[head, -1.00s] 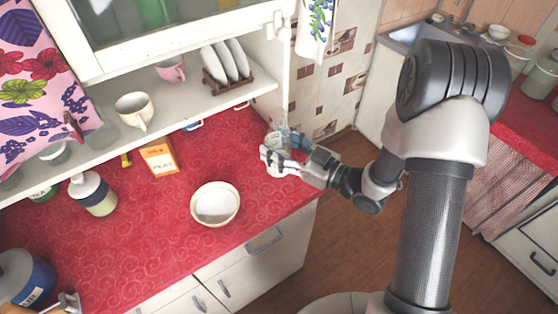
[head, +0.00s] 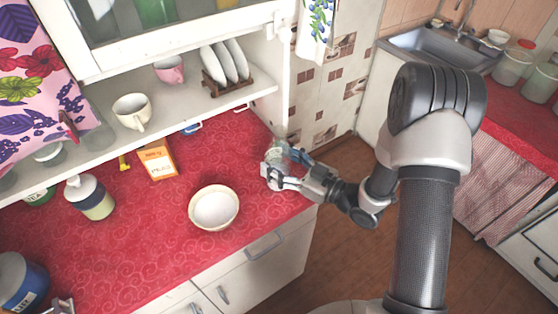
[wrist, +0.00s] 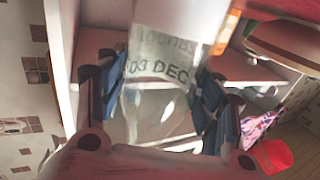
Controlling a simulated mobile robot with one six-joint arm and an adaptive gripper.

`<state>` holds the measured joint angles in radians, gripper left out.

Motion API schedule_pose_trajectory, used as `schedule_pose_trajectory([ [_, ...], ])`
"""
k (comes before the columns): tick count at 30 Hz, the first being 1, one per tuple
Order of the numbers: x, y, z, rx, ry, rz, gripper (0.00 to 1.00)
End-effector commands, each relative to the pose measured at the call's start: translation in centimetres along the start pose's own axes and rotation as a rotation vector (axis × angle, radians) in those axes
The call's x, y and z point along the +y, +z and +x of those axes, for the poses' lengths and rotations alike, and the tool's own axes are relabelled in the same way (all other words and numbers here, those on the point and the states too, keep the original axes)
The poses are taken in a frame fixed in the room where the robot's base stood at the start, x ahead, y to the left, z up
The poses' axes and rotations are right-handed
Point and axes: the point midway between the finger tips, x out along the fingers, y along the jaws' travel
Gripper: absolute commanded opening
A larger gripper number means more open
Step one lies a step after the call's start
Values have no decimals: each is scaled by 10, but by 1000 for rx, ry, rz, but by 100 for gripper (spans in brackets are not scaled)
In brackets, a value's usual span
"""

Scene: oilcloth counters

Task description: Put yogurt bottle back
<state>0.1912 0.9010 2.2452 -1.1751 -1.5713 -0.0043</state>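The yogurt bottle (wrist: 162,60) is see-through with a pale label reading "03 DEC". In the wrist view it stands between the two blue-padded fingers of my gripper (wrist: 158,98), which press on both its sides. In the head view my gripper (head: 273,168) is at the right end of the red counter, and the bottle (head: 280,145) shows faintly above the fingers. The bottle's lower end is partly hidden by the gripper, so I cannot tell whether it touches the counter.
A white bowl (head: 214,207) sits on the red counter (head: 150,215) left of my gripper. An orange carton (head: 158,160) and a pump bottle (head: 90,197) stand farther left. A shelf (head: 175,118) with cups and a plate rack (head: 228,85) is above. The cabinet's side post (head: 284,70) is close behind.

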Motion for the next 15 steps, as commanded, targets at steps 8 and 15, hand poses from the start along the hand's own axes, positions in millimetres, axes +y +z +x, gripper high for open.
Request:
schedule_pose_trajectory([
  [8, 0, 0, 0, 0, 0, 0, 75],
  [15, 0, -2, 0, 0, 0, 0, 75],
])
